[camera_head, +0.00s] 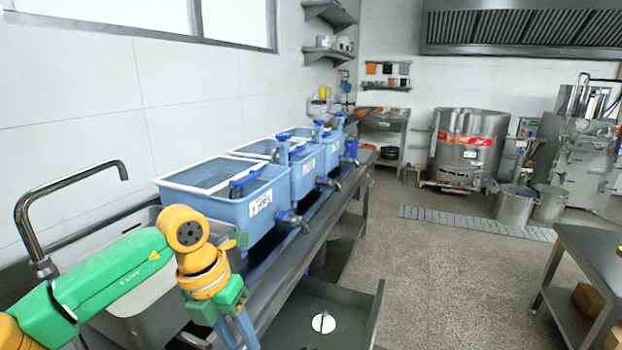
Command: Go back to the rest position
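My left arm, green and yellow, comes in from the left and bends down in front of the sink and the first blue tank. My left gripper (237,332) points down at the bottom of the view, near the front edge of the counter. Its blue-grey fingers run to the lower picture edge, so I cannot tell how far apart they are. I see nothing clearly held in it. My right arm and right gripper do not show.
Several blue tanks (262,212) with taps line the left counter. A curved faucet (40,225) stands beside my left arm. A dark open box (345,307) is below the counter. A metal table (590,250) stands right; the floor (445,265) between is clear.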

